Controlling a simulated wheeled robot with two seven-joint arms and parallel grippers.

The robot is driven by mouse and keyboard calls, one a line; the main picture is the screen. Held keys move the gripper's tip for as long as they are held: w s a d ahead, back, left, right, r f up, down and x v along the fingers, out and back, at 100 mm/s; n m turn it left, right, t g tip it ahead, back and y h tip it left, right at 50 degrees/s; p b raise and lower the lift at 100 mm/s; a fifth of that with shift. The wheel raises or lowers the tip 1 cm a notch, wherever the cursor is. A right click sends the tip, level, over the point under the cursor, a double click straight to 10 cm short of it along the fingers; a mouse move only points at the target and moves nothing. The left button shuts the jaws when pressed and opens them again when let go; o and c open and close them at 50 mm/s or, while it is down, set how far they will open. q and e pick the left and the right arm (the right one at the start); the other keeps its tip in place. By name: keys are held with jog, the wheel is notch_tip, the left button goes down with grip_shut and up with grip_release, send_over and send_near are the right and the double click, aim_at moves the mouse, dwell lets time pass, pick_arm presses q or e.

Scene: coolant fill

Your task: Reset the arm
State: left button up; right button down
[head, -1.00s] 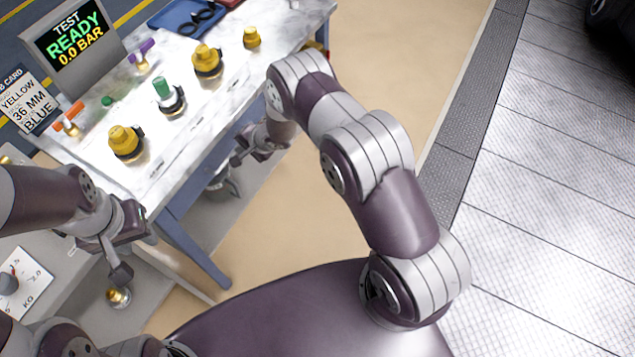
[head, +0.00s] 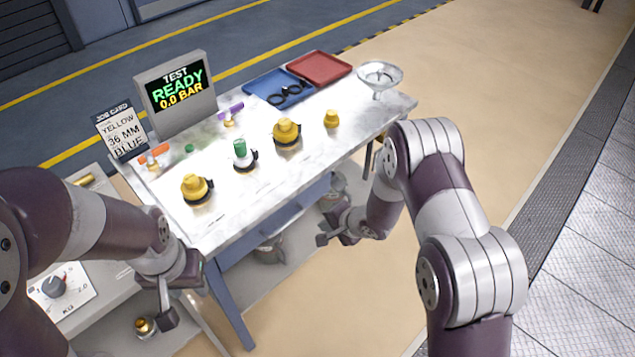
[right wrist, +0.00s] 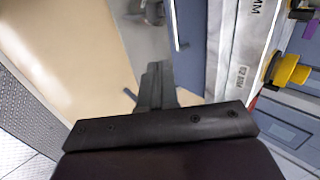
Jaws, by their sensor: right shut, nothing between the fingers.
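My right gripper (head: 325,237) hangs in the head view in front of the table's front edge, below the tabletop, apart from the objects. In the right wrist view its dark fingers (right wrist: 155,88) are together with nothing between them. My left gripper (head: 168,308) is at lower left in the head view, near the table's left front corner, pointing down. Its fingers overlap in the picture, so I cannot tell its opening; I see no object in it. The right arm is bent at the right of the head view.
The white table (head: 225,215) carries yellow-capped fittings (head: 195,187), a green-capped fitting (head: 241,150), a blue tray (head: 262,88), a red tray (head: 320,68) and a glass funnel (head: 380,75). A "READY 0.0 BAR" screen (head: 178,88) stands behind. The tan floor (head: 480,75) to the right is open.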

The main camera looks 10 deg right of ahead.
jog(key=s+d+n+g+h, duration=0.3)
jog(key=s+d+n+h, duration=0.1)
jog(key=s+d+n, duration=0.35)
jog(key=s+d+r+n+g+h, duration=0.1)
jog(key=s+r+n+g, duration=0.1)
jog(key=s+r, duration=1.2)
notch_tip(320, 180, up, 3)
jog(key=shift+d+f+n, duration=0.2)
jog(key=shift+n, duration=0.35)
